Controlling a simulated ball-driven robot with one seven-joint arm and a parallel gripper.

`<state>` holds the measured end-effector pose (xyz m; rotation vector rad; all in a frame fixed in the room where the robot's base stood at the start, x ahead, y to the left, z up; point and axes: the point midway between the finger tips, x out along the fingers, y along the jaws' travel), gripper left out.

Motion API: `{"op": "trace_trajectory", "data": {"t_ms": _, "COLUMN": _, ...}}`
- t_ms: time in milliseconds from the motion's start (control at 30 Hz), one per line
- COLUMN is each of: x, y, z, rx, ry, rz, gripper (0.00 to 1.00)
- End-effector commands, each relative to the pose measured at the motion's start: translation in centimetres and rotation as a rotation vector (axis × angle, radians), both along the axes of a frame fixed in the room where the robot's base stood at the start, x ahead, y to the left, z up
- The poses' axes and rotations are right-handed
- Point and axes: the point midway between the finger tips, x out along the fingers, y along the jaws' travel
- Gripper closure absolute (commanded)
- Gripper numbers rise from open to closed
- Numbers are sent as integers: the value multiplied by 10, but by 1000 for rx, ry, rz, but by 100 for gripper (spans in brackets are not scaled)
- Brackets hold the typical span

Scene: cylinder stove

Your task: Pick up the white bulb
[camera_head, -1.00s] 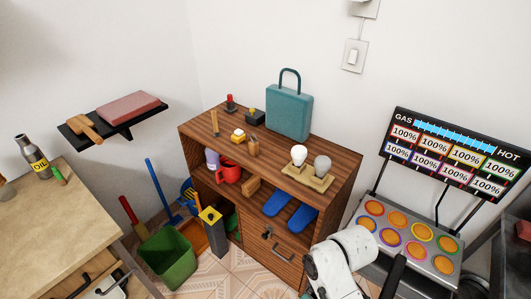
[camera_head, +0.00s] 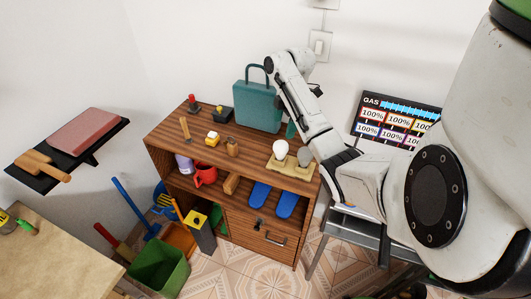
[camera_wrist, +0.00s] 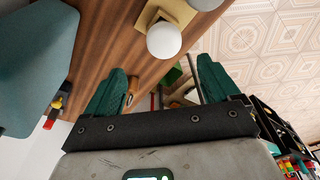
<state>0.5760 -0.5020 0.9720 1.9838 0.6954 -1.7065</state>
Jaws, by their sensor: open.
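The white bulb (camera_head: 280,148) stands upright in a pale yellow holder (camera_head: 275,162) on top of the wooden cabinet. A grey bulb (camera_head: 305,156) stands to its right, partly covered by my arm. In the wrist view the white bulb (camera_wrist: 164,41) is seen just beyond the fingertips, between their lines, with the holder (camera_wrist: 167,10) behind it. My gripper (camera_wrist: 160,64) is open and empty, its two green fingers apart. In the head view my arm mostly hides my gripper; a bit of green finger shows behind the bulbs.
A teal case (camera_head: 257,106) stands at the back of the cabinet top (camera_head: 185,125), left of my arm. Small items stand on the left of the top. A GAS panel (camera_head: 395,118) is behind my arm at right. The wall is close behind.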

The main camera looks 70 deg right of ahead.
Motion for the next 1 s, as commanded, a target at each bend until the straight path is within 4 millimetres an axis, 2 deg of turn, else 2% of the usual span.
{"op": "trace_trajectory", "data": {"t_ms": 400, "x": 5, "y": 5, "z": -50, "rx": 1, "ry": 1, "rz": 2, "gripper": 11}}
{"op": "trace_trajectory", "data": {"t_ms": 600, "x": 4, "y": 7, "z": -62, "rx": 2, "ry": 1, "rz": 0, "gripper": 11}}
{"op": "trace_trajectory", "data": {"t_ms": 833, "x": 3, "y": 12, "z": -95, "rx": 2, "ry": 3, "rz": 1, "gripper": 11}}
{"op": "trace_trajectory", "data": {"t_ms": 1000, "x": 4, "y": 13, "z": -107, "rx": 0, "ry": 1, "rz": 1, "gripper": 11}}
